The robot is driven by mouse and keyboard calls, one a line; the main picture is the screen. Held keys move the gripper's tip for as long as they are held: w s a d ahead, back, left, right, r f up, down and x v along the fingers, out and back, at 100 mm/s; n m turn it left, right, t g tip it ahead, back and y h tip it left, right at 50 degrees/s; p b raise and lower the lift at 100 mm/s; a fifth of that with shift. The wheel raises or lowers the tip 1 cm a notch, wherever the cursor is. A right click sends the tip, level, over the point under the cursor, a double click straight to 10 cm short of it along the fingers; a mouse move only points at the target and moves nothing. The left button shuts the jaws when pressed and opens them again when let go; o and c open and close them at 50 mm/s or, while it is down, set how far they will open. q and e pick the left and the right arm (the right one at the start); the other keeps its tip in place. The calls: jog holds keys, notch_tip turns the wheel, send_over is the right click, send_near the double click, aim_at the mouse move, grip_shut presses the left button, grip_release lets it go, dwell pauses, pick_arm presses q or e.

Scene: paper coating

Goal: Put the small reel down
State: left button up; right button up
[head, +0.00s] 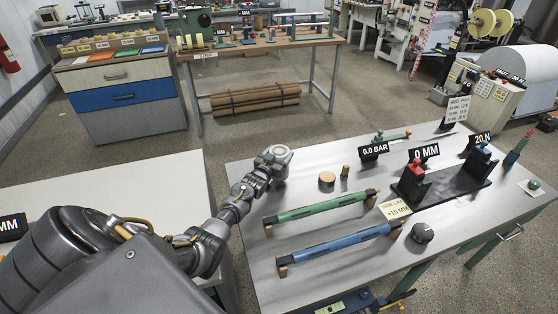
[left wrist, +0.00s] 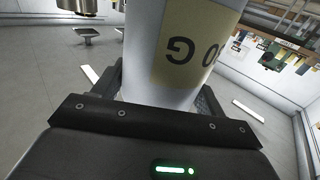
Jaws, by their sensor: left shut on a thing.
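The small reel (head: 278,150) is at the end of my left arm in the head view, with its round pale end facing up. In the left wrist view the reel (left wrist: 150,85) is a white cylinder with a yellow label, whose lettering is upside down and partly cut off. My left gripper (head: 268,165) is shut on the reel, with a dark finger on each side of it. They are over the back left corner of the grey table (head: 330,240); I cannot tell how high above it. My right gripper is not in view.
A round wooden disc (head: 327,179) and a small wooden peg (head: 345,171) stand right of the gripper. A green bar (head: 315,207) and a blue bar (head: 335,248) lie nearer. A black stand (head: 440,187) is farther right. A pale table (head: 110,215) is at left.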

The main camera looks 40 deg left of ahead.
pick_arm(q)
notch_tip(320, 180, down, 3)
jog(key=shift+r, duration=0.15)
jog(key=o, duration=1.2)
jog(key=shift+f, duration=0.25)
jog(key=o, duration=0.5)
jog(key=shift+c, duration=0.2)
jog(key=shift+r, duration=0.1)
